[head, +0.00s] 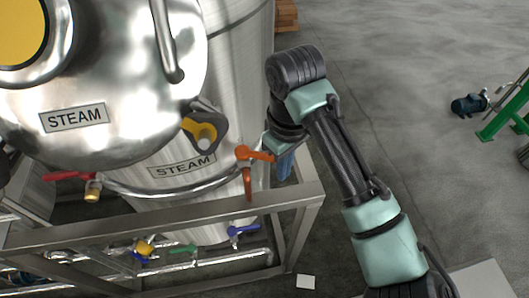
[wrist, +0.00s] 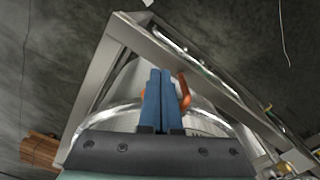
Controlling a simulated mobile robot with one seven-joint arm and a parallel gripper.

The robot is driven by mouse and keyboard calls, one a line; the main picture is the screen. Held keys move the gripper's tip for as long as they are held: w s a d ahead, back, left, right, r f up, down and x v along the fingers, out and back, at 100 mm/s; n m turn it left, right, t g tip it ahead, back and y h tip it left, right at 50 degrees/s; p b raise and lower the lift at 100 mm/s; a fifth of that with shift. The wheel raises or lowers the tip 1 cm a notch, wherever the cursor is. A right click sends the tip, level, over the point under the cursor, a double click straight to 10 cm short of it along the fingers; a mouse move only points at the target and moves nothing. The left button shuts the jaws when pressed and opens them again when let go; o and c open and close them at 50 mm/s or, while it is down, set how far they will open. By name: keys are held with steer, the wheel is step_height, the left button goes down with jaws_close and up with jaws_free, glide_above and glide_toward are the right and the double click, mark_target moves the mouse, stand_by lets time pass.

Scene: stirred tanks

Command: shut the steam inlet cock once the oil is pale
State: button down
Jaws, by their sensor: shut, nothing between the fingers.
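Two steel tanks bear STEAM plates, one on the front tank (head: 73,117) and one lower on the tank behind (head: 182,165). The front tank's round sight glass (head: 18,32) shows deep yellow; a smaller port (head: 205,132) also shows yellow. An orange-handled cock (head: 255,154) is by the lower plate, with an orange part hanging down from it. A red-handled cock (head: 68,176) is to the left. My gripper (head: 284,172) is shut and empty, just right of the orange cock. In the wrist view its blue fingers (wrist: 160,75) are together, with orange (wrist: 185,90) beside them; contact is unclear.
A steel frame rail (head: 150,222) runs in front of the tanks. Below it are pipes with a green-handled valve (head: 183,249) and a blue-handled valve (head: 243,230). A green stand (head: 505,115) and a motor (head: 468,104) are at right. The floor between is open.

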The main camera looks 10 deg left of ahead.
steer(key=shift+w+a, duration=0.2)
steer(key=shift+w, duration=0.45)
steer(key=shift+w+a, duration=0.2)
steer(key=shift+w, duration=0.4)
steer(key=shift+w+a, duration=0.4)
steer(key=shift+w, duration=0.45)
steer(key=shift+d, duration=0.1)
steer(key=shift+s+d+p, duration=0.15)
steer(key=shift+s+p, duration=0.25)
steer(key=shift+p, duration=0.2)
steer(key=shift+r+p, duration=3.35)
steer(key=shift+r, duration=0.15)
